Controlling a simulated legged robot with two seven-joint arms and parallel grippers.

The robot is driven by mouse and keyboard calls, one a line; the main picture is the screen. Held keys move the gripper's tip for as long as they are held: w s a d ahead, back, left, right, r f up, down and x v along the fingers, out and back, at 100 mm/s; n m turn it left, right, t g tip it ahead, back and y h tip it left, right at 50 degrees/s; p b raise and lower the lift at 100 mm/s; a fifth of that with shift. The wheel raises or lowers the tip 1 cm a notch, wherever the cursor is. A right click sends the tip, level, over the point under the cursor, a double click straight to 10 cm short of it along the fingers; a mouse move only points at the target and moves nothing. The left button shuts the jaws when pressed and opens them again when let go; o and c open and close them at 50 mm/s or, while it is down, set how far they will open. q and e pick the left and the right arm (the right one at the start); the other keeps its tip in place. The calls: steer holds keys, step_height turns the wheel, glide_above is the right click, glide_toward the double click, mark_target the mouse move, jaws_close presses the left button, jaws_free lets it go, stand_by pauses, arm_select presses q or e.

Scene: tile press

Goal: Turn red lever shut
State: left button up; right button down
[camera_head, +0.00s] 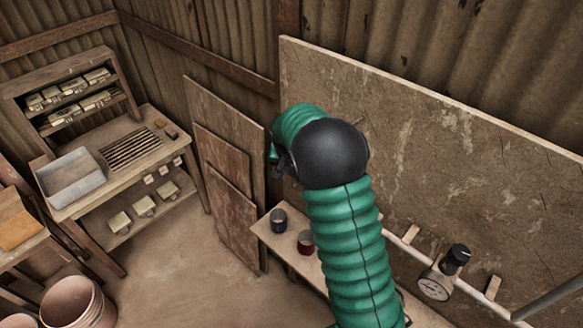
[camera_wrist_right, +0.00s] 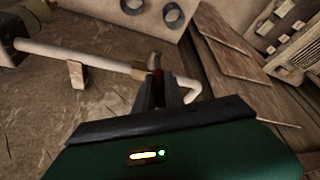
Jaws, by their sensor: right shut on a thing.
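In the right wrist view, the red lever (camera_wrist_right: 157,84) shows as a small red strip between the dark fingers of my right gripper (camera_wrist_right: 164,92). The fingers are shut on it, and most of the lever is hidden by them. A pale pipe (camera_wrist_right: 85,58) runs in from the left to the lever and goes on to a hooked spout (camera_wrist_right: 190,96) on the right. In the head view my green right arm covers the lever and its own fingers. My left gripper is in neither view.
A gauge with a black knob (camera_head: 437,284) sits on the pipe at the right, before a big board (camera_head: 460,160). Two cups, one dark (camera_head: 278,219) and one reddish (camera_head: 306,242), stand on a low shelf. A workbench with a tray (camera_head: 70,176) stands at left; open floor lies between.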

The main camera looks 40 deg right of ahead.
steer(key=c, duration=1.6)
jaws_free()
steer(key=shift+w, duration=0.1)
steer(key=shift+o, duration=0.8)
steer(key=shift+w+d+f, duration=0.1)
steer(key=shift+w+f, duration=0.05)
steer(key=shift+r, duration=0.2)
steer(key=b+v, duration=0.5)
steer(key=v, duration=1.1)
steer(key=shift+r, duration=0.15)
